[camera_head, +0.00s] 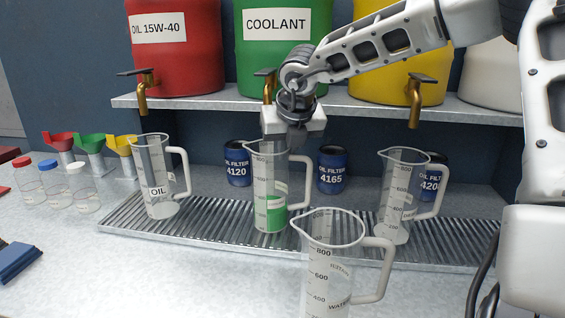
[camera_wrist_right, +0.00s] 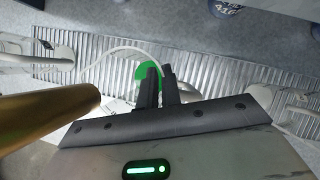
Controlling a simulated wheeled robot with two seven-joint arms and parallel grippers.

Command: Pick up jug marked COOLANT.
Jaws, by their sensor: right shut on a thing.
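The jug with green liquid (camera_head: 270,190) stands upright on the ribbed drip tray (camera_head: 325,235), under the tap of the green COOLANT tank (camera_head: 283,50). It is clear, with a handle on its right. My right gripper (camera_head: 296,138) points down at its top from above and hides part of its rim. In the right wrist view, the fingers (camera_wrist_right: 160,90) are close together at the jug's rim, with its green liquid (camera_wrist_right: 147,74) behind them. The right gripper is shut on the jug's rim. My left gripper is not in view.
The brass tap (camera_wrist_right: 45,115) is close beside my right gripper. The OIL jug (camera_head: 157,175) stands left, another clear jug (camera_head: 398,195) right, and the WATER jug (camera_head: 330,265) in front. Blue oil filters (camera_head: 331,172) are behind.

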